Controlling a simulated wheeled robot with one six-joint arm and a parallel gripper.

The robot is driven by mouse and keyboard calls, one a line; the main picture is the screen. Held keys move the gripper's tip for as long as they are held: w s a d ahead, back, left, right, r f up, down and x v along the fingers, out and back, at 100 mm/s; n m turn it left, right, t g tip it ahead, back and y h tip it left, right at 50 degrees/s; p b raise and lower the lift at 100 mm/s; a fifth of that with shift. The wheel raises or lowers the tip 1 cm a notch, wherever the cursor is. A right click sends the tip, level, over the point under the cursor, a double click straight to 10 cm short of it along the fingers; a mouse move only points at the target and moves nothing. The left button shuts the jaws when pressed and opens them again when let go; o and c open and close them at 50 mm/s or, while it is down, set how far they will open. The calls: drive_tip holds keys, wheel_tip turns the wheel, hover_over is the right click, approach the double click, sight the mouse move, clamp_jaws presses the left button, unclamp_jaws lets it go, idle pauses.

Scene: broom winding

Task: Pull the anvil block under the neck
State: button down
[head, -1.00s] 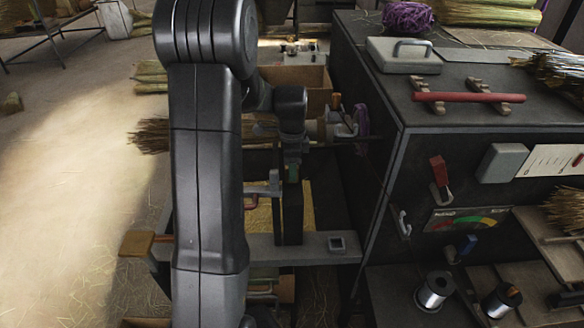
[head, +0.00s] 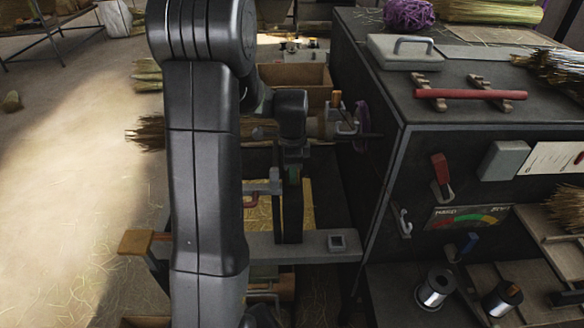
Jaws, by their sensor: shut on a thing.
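A straw broom lies across the work area, its brush end (head: 147,133) sticking out left of my arm and its neck (head: 315,125) held at the clamp by the dark bench. A grey block with a red handle (head: 264,188), which looks like the anvil block, is below the neck, just above the grey crossbar (head: 317,245). My gripper (head: 289,172) points down beside this block, below the neck, and is shut on it. The fingertips and exact contact are mostly hidden by my own arm, so I cannot tell how well the block lines up with the neck.
The dark bench (head: 450,100) fills the right side, with a red-handled bar (head: 470,94) on top and a gauge (head: 467,217) on its front. Wire spools (head: 436,288) stand low at right. A wooden bin (head: 300,78) is behind. Open floor lies left.

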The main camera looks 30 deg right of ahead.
drive_tip(key=s+a+b, duration=0.1)
drive_tip(key=s+a, duration=0.4)
drive_tip(key=s, duration=0.4)
drive_tip(key=shift+b, duration=0.3)
drive_tip(key=c, duration=1.3)
unclamp_jaws()
drive_tip(key=shift+s, duration=0.2)
drive_tip(key=shift+w, duration=0.1)
wheel_tip(320, 180, up, 14)
drive_tip(key=shift+f, duration=0.1)
